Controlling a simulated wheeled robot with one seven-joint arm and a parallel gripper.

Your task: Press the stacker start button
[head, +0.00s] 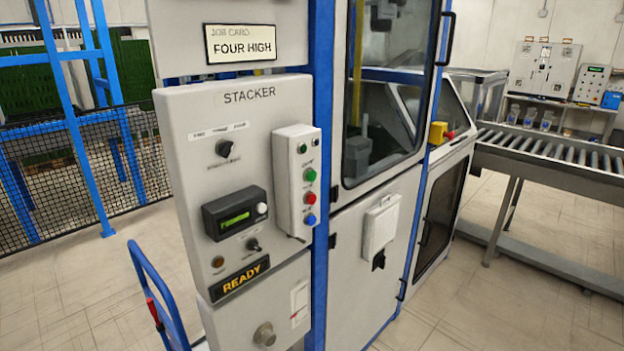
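The stacker panel (180,130) is a light grey upright box labelled STACKER, in the middle of the head view. A narrow button box (284,160) is fixed at its right side. It carries a green button (309,175) at the top, a red button (310,198) below it and a blue button (310,219) at the bottom. The small labels by the buttons are too blurred to read. A READY sign (240,278) shows in yellow letters at the lower part of the panel. My gripper is not in view.
A job card (240,44) above the panel reads FOUR HIGH. A blue-framed cabinet stands to the right, with a red-and-yellow stop button (441,133). A roller conveyor (550,152) is farther right. A blue hand truck (160,300) stands low at the left.

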